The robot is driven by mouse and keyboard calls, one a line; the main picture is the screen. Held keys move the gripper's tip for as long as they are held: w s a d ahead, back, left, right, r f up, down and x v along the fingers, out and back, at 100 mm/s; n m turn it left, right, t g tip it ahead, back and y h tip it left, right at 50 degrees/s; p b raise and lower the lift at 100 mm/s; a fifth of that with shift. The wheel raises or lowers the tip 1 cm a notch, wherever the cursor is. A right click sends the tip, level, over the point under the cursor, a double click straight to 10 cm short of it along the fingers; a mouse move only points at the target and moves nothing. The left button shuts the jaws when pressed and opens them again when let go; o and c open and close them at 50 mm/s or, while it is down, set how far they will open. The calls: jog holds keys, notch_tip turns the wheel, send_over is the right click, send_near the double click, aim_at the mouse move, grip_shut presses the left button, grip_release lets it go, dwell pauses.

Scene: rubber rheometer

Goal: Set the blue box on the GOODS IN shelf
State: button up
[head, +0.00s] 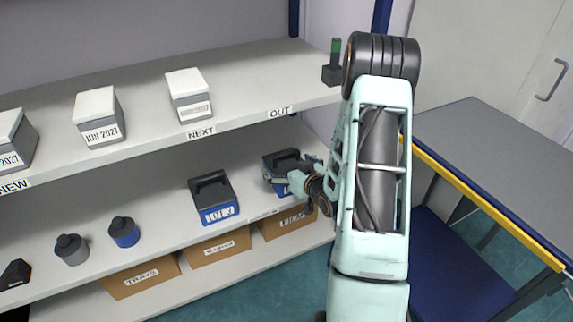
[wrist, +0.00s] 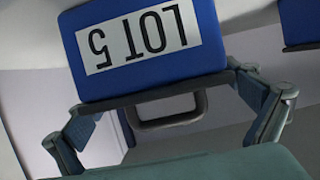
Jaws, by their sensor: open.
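A blue box (head: 272,166) with a dark lid and handle stands on the middle shelf, under the OUT end of the upper shelf. My gripper (head: 306,177) is at its right front and partly hides it. In the wrist view the box (wrist: 75,22) shows upside down with a white LOT 5 label. Its grey loop handle (wrist: 170,122) lies between the spread fingers of my gripper (wrist: 160,95); I cannot tell whether they touch it. A second blue box (head: 214,210), label hard to read, stands to the left. No GOODS IN sign is readable.
The upper shelf (head: 245,78), marked NEW, NEXT and OUT, holds several white-lidded boxes and a green-topped item (head: 334,65). Grey (head: 72,250) and blue (head: 124,232) jars stand at left. Brown boxes (head: 140,277) sit below. A grey table (head: 490,150) and blue surface (head: 450,250) are at right.

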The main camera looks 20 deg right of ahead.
jog(key=shift+r, duration=0.1)
jog(key=shift+s+r, duration=0.15)
jog(key=p+v, duration=0.1)
jog(key=v, duration=1)
jog(key=shift+s+p, duration=0.3)
jog(key=shift+s, duration=0.05)
